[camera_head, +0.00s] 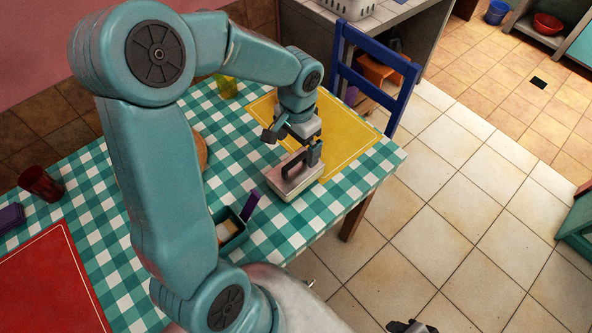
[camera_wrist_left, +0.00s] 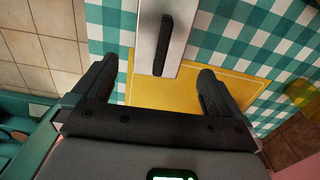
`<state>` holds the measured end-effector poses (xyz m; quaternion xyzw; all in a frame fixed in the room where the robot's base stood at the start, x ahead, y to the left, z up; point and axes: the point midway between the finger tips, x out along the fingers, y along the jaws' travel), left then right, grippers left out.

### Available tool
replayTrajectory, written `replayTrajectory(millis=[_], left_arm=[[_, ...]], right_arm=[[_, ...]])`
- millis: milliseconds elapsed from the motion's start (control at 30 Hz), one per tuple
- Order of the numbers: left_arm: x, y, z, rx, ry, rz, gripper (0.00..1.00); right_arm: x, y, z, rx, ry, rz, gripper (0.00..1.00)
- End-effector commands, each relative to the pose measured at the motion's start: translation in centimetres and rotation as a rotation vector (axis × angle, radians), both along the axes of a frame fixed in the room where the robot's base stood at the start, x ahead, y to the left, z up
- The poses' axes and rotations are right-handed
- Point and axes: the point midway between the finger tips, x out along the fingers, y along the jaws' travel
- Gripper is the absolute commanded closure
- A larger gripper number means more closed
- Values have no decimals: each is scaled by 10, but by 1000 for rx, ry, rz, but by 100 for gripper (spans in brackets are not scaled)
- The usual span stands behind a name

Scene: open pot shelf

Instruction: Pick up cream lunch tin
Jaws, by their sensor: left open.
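The cream lunch tin (camera_head: 291,187) is a low, pale box with a dark handle on top. It sits near the table's right edge, at the corner of the yellow mat. My left gripper (camera_head: 294,143) is open just above and behind it in the head view. In the left wrist view the tin (camera_wrist_left: 145,40) lies ahead of the open left fingers (camera_wrist_left: 155,85), its dark handle (camera_wrist_left: 163,45) roughly in line with the gap. The fingers appear apart from the handle. A dark tip of my right gripper (camera_head: 411,326) shows at the bottom edge, mostly cut off.
The checked table (camera_head: 315,223) also holds a yellow mat (camera_head: 350,145), a red mat (camera_head: 45,285), a red cup (camera_head: 40,183) and a yellow-green cup (camera_head: 226,87). A small teal box (camera_head: 231,231) stands near the tin. A blue chair (camera_head: 397,110) is against the far side.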

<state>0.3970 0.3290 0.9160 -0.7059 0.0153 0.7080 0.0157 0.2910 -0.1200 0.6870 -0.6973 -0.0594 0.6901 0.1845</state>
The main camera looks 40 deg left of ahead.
Motion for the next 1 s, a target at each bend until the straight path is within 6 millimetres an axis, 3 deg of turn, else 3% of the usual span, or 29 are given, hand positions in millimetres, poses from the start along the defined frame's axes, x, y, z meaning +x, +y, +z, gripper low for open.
replayTrajectory(millis=[100, 367, 600, 933, 967, 1000], left_arm=[[-1, -1, -25, -2, 3, 0, 0], [0, 1, -49, -1, 2, 0, 0], [-1, 5, -87, -1, 3, 0, 0], [1, 6, -96, 0, -1, 1, 0], [1, 6, -96, 0, -1, 1, 6], [1, 6, -96, 0, -1, 1, 20]], right_arm=[[0, 0, -1, 0, 0, 0, 57], [0, 0, -1, 0, 0, 0, 57], [0, 0, 0, 0, 0, 0, 57], [0, 0, 0, 0, 0, 0, 57], [0, 0, 0, 0, 0, 0, 57], [0, 0, 0, 0, 0, 0, 57]])
